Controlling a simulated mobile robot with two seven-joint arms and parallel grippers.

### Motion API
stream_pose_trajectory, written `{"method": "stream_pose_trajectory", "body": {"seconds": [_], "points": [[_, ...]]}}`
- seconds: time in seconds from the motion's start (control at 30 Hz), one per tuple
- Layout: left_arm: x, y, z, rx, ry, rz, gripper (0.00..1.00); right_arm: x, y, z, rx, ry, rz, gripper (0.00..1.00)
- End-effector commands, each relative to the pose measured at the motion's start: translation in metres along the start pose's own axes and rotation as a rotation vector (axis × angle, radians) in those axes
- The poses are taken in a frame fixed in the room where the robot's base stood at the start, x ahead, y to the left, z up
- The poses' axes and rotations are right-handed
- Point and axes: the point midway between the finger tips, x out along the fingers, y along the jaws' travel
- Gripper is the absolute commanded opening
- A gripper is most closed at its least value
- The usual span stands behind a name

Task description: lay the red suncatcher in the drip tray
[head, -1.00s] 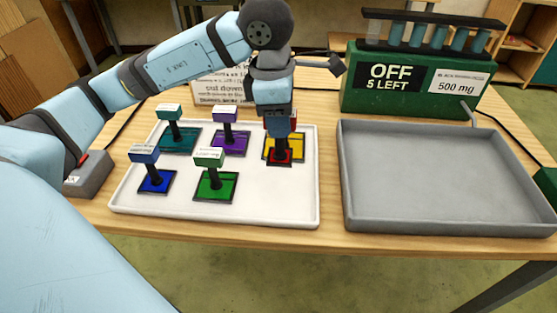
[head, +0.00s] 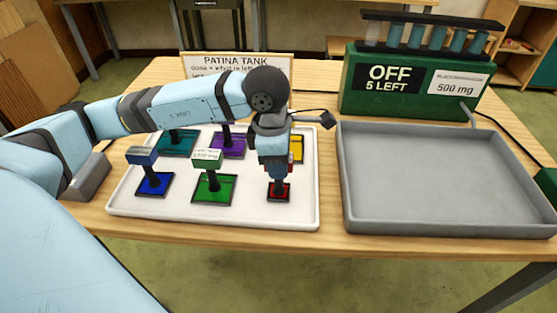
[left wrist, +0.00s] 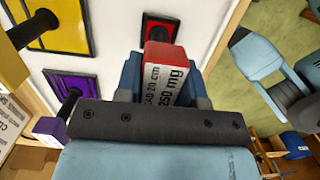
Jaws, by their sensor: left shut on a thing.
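The red suncatcher (head: 279,192) is a dark-edged red pane with an upright stem and a red, labelled block on top. It is at the front right of the white tray; I cannot tell whether it touches the tray. My left gripper (head: 274,172) points down over it and is shut on its block, which shows between the fingers in the left wrist view (left wrist: 165,72). The pane also shows beyond the block there. The drip tray (head: 450,222) is the wide grey tray at the right, and it is empty. My right gripper is not in view.
The white tray (head: 240,216) also holds blue (head: 155,184), green (head: 214,189), teal (head: 177,145), purple (head: 229,147) and yellow (head: 297,149) suncatchers. A green dispenser (head: 415,90) marked OFF stands behind the drip tray. A sign (head: 238,63) stands behind the white tray.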

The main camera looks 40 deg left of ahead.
Motion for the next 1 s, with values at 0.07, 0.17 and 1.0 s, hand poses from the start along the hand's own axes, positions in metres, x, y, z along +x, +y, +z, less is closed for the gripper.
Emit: {"method": "stream_pose_trajectory", "body": {"seconds": [0.07,0.17,1.0], "points": [[0.004,0.0,0.0,0.0,0.0,0.0,0.06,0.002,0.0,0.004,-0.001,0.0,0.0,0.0],[0.003,0.0,0.0,0.0,0.0,0.0,0.47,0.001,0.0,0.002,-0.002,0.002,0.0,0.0],[-0.082,0.0,0.001,0.0,-0.002,0.003,0.61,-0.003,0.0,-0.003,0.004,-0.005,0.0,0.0]]}}
